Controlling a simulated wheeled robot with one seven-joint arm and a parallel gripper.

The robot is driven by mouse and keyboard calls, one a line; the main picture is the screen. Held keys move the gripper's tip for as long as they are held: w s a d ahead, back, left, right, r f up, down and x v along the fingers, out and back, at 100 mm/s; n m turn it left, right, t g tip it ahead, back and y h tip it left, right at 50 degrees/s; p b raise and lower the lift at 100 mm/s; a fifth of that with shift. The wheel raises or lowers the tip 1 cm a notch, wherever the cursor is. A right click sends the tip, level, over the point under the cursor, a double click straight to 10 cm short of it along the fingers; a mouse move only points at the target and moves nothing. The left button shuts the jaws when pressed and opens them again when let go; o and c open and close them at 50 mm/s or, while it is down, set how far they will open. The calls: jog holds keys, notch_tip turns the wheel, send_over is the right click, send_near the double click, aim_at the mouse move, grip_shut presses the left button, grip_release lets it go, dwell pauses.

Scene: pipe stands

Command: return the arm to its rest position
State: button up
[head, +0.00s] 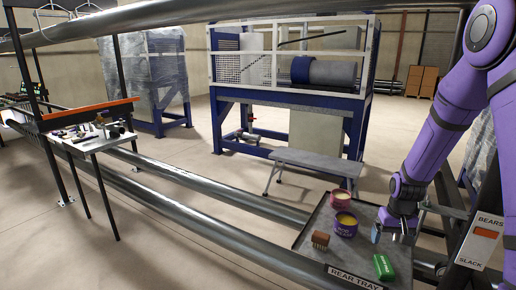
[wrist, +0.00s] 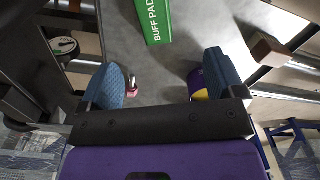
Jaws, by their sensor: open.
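My purple arm reaches down at the right of the head view. My gripper (head: 390,234) is over the right part of the grey rear tray (head: 306,243). In the wrist view my gripper (wrist: 163,82) has its two blue finger pads wide apart, with nothing held between them. Bare tray surface and a small red and metal item (wrist: 132,84) show in the gap, the item close to the left pad. I cannot tell my gripper's exact height above the tray.
A bench (head: 305,162) stands behind. A side table (head: 90,140) is at left.

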jog(key=s+a+r+n+t, duration=0.1)
jog(key=s+a+r, duration=0.3)
jog(key=r, duration=0.5)
jog(key=s+a+r+t, duration=0.1)
jog(key=s+a+r, duration=0.1)
jog(key=s+r, duration=0.6)
jog(key=s+a+r+n+t, duration=0.1)
jog(key=s+a+r, duration=0.25)
jog(key=r, duration=0.75)
jog(key=s+a+r+t, duration=0.1)
jog(key=s+r, duration=0.1)
jog(key=s, duration=0.3)
jog(key=s+a+r, duration=0.1)
jog(key=s+r, duration=0.1)
jog(key=s, duration=0.3)
jog(key=shift+s+a+r+t, duration=0.15)
jog(key=shift+s+a+t, duration=0.2)
jog(key=shift+s+t, duration=0.05)
